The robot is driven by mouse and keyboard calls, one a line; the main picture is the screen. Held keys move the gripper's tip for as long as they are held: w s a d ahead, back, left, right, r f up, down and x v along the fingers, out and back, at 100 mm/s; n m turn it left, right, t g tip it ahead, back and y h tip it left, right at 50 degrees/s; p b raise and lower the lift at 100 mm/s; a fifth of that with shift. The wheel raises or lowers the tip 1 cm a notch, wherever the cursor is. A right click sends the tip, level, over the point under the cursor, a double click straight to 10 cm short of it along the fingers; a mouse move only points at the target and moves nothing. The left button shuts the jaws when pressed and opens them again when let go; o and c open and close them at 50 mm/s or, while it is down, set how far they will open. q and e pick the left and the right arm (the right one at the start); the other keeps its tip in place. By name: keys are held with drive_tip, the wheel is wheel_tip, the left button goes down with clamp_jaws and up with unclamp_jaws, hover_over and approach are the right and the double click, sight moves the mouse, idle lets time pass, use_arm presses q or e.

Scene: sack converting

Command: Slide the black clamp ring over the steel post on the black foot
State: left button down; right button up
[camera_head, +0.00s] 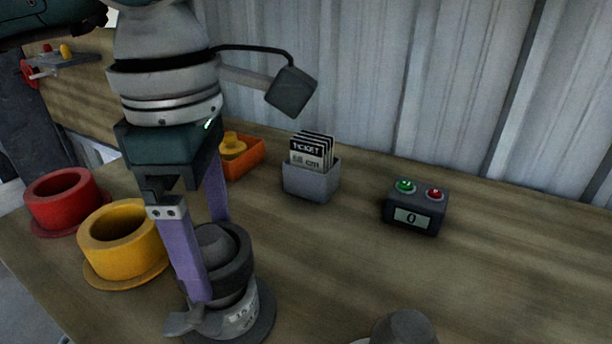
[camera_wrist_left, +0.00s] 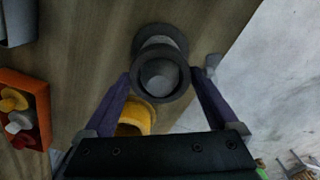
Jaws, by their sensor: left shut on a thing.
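My left gripper (camera_head: 205,285) comes down from above with its two purple fingers on either side of the black clamp ring (camera_head: 237,272). The fingers are shut on the ring. The rounded grey top of the steel post (camera_head: 214,240) shows inside the ring, so the ring appears to be around the post. Below is the round black foot (camera_head: 262,328), with a grey labelled part on it. In the left wrist view the ring (camera_wrist_left: 160,98) lies between the fingers (camera_wrist_left: 160,85), with the post top (camera_wrist_left: 160,76) inside it. How far down the ring sits is unclear.
A yellow cup (camera_head: 120,250) and a red cup (camera_head: 62,198) stand left of the foot. An orange bin (camera_head: 245,158), a grey ticket holder (camera_head: 311,184) and a counter box (camera_head: 415,208) stand behind. A grey rounded thing (camera_head: 403,328) shows at the front. The right tabletop is clear.

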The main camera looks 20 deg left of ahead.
use_arm(q)
unclamp_jaws()
wheel_tip(320, 180, up, 10)
drive_tip(key=shift+r+p, duration=0.1)
drive_tip(key=shift+p, duration=0.3)
use_arm(e)
drive_tip(key=shift+a+r, duration=0.1)
drive_tip(key=shift+r, duration=0.3)
